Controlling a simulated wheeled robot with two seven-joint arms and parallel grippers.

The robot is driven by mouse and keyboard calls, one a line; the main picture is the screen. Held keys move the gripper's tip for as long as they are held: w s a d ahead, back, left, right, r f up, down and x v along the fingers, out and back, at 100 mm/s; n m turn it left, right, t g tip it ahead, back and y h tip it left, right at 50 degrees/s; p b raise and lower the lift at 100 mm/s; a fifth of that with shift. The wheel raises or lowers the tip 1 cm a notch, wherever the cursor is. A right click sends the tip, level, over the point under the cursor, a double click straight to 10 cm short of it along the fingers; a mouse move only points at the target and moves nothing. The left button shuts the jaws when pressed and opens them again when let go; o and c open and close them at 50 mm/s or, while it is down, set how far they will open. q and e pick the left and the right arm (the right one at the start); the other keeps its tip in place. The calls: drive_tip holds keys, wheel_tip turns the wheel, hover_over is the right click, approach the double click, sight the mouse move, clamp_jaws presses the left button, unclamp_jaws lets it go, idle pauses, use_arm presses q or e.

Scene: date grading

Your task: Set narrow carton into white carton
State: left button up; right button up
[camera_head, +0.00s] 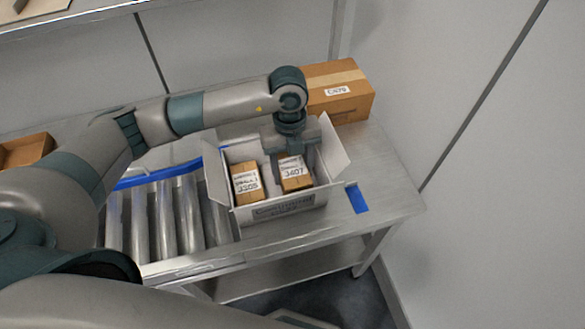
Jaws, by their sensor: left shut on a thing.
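The white carton (329,160) stands open, flaps out, at the right end of the roller table. My left gripper (292,158) reaches down into the white carton and is shut on the narrow carton (297,184), labelled 3407. The narrow carton is within the white carton's walls, on the right side, beside the other small carton. I cannot tell whether it touches the bottom. My right gripper is not in view.
A larger taped brown box (345,108) stands behind the white carton. Metal rollers (163,215) with a blue rail (160,176) lie to the left. An open brown box (27,149) is at the far left. Blue tape (357,199) marks the bare metal table at right.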

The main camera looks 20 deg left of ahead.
use_arm(q)
drive_tip(key=shift+f, duration=0.4)
drive_tip(key=shift+s+a+f+b, duration=0.1)
drive_tip(key=shift+a+f+b, duration=0.2)
drive_tip(key=shift+f+b, duration=0.4)
idle(0.3)
